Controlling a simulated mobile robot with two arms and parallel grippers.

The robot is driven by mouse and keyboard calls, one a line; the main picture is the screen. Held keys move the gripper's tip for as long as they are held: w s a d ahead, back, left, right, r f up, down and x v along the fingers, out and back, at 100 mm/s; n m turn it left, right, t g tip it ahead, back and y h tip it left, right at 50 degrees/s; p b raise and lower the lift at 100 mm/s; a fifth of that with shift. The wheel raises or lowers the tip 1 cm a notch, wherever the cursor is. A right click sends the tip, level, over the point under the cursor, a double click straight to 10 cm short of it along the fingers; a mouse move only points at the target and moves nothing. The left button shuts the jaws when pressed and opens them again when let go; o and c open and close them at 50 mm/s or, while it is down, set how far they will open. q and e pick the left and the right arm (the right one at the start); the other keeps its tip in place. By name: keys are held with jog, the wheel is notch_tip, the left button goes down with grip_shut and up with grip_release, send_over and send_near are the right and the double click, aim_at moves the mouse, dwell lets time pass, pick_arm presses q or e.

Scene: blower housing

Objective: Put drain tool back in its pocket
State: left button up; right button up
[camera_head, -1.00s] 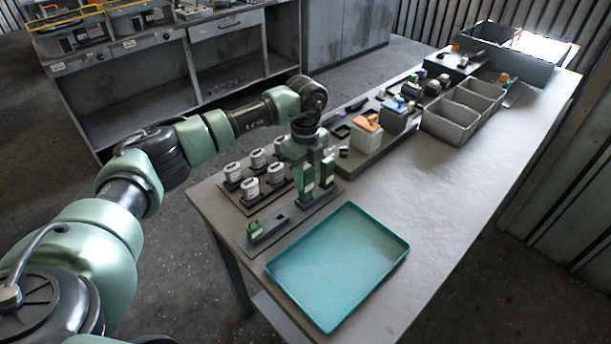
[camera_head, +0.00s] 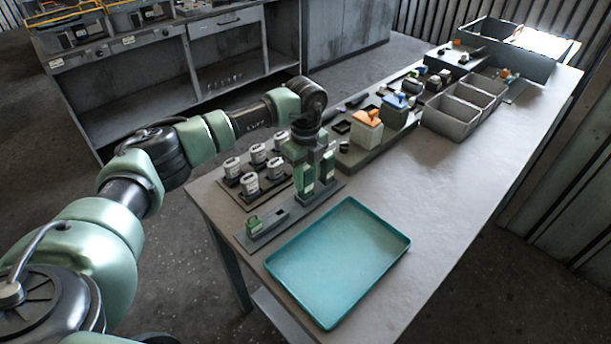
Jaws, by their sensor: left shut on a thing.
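My left gripper (camera_head: 315,184) points down over the far end of a long grey holder strip (camera_head: 276,225) on the table. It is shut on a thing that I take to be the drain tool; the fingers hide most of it. I cannot tell whether the tool is inside a pocket or just above it. A small green piece (camera_head: 254,224) sits at the near-left end of the strip. My right gripper is not in view.
A teal tray (camera_head: 338,262) lies just in front of the strip. Several white-topped jars (camera_head: 250,184) stand behind it. A block with an orange-topped part (camera_head: 367,128) and grey bins (camera_head: 447,118) are to the right. The table's right front is clear.

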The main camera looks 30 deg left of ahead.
aim_at(306, 167)
pick_arm(q)
jog(key=shift+f, duration=0.25)
jog(key=o, duration=1.2)
jog(key=shift+c, duration=0.2)
jog(key=shift+r, duration=0.1)
notch_tip(306, 167, up, 7)
jog(key=shift+f+b, duration=0.2)
jog(key=shift+b, duration=0.9)
jog(key=shift+r, duration=0.6)
